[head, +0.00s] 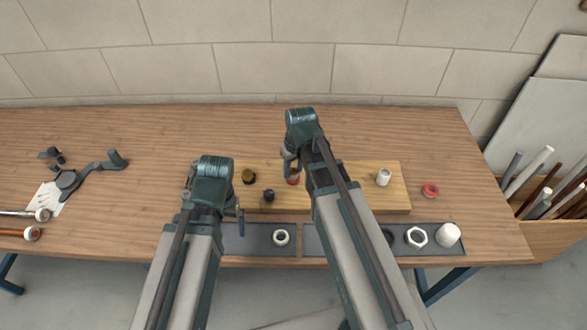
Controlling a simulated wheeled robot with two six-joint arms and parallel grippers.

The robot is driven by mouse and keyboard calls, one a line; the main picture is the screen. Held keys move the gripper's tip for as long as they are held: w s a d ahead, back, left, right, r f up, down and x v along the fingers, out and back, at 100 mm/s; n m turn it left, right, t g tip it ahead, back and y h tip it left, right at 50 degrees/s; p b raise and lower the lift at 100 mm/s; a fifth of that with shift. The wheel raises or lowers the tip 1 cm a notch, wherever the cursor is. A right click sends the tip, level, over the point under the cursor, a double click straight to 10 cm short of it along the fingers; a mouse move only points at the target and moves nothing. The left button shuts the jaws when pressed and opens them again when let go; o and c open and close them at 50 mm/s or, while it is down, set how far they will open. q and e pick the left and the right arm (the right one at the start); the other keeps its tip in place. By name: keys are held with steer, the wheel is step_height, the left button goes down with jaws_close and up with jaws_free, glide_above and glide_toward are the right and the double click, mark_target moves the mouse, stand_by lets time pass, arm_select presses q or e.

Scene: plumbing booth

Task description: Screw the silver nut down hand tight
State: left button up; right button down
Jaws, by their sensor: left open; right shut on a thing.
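My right gripper (290,163) is over the wooden board, just above a small red piece (293,181). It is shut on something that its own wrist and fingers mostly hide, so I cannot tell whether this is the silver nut. A pale, silvery hex nut (416,237) lies in the right part of the dark tray, apart from both grippers. My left gripper (239,218) is open, near the front edge of the board and above the tray. The board (402,200) also carries a brass-coloured fitting (248,176), a black fitting (268,195) and a white fitting (383,177).
The dark tray (340,240) holds a white ring (281,238), a dark ring (388,235) and a white cap (448,235). A red ring (430,190) lies right of the board. Tools (70,180) lie far left. A pipe bin (548,220) stands right. The back of the table is clear.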

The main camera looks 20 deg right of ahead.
arm_select(q)
steer(key=shift+f, duration=0.1)
arm_select(e)
steer(key=m, duration=0.6)
steer(key=shift+a+f+h, duration=0.1)
steer(key=shift+h, duration=0.3)
jaws_free()
stand_by(0.5)
step_height(320, 180, up, 5)
steer(key=p, duration=0.5)
arm_select(q)
step_height(320, 180, up, 5)
